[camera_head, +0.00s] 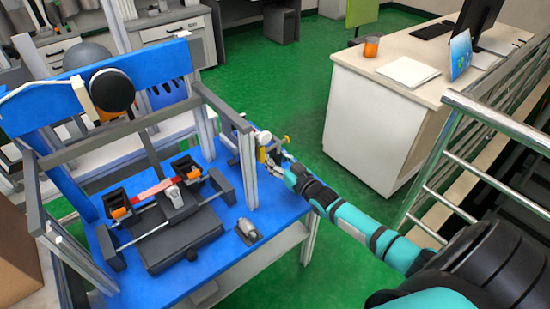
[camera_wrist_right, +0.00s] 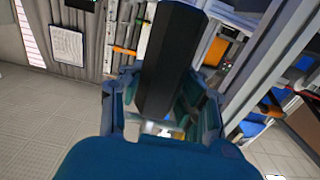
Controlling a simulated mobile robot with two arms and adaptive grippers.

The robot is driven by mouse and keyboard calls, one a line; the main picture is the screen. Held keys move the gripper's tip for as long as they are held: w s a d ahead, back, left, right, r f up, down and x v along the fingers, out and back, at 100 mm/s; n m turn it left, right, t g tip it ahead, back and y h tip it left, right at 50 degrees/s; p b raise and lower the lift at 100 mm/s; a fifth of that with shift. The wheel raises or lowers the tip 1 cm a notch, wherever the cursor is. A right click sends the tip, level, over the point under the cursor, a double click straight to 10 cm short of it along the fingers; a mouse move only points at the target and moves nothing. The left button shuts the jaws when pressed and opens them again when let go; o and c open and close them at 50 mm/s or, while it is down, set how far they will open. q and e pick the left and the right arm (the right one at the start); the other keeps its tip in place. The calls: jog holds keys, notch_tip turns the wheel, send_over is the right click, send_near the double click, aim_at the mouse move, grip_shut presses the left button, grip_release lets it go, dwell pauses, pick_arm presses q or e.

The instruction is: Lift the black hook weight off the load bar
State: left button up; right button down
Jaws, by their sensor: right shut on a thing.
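My right gripper (camera_head: 277,160) is at the right side of the blue drop tower frame, beside its upright. In the right wrist view, a long black block, which looks like the black hook weight (camera_wrist_right: 172,60), stands between the fingers of my right gripper (camera_wrist_right: 163,115). The gripper is shut on it. Its hook and lower end are not clear. In the head view the weight cannot be made out at the gripper. Small pale and yellow parts (camera_head: 263,140) sit close by the fingers. I cannot tell which part is the load bar, or whether the weight touches it. My left gripper is not in view.
The blue tower table (camera_head: 190,280) carries a dark clamp fixture (camera_head: 175,205) and a small grey metal part (camera_head: 248,232). A white desk (camera_head: 380,125) stands at the right behind my arm. A metal railing (camera_head: 500,118) is at far right. Green floor (camera_head: 280,90) is open between.

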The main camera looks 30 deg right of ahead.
aim_at(280, 160)
jog(key=shift+s+r, duration=0.1)
jog(key=shift+r, duration=0.2)
jog(key=shift+s+d+p, duration=0.2)
jog(key=shift+s+p, duration=1.3)
jog(key=shift+s, duration=0.65)
jog(key=shift+s+d+p, duration=0.1)
jog(key=shift+s+p, duration=0.6)
jog(key=shift+s, duration=0.75)
jog(key=r+p, duration=0.1)
jog(key=p, duration=0.1)
jog(key=s+r+p, duration=0.1)
jog(key=r, duration=0.1)
jog(key=s+r+p, duration=0.1)
jog(key=r+p, duration=0.1)
jog(key=shift+d+p, duration=0.1)
jog(key=shift+p, duration=0.25)
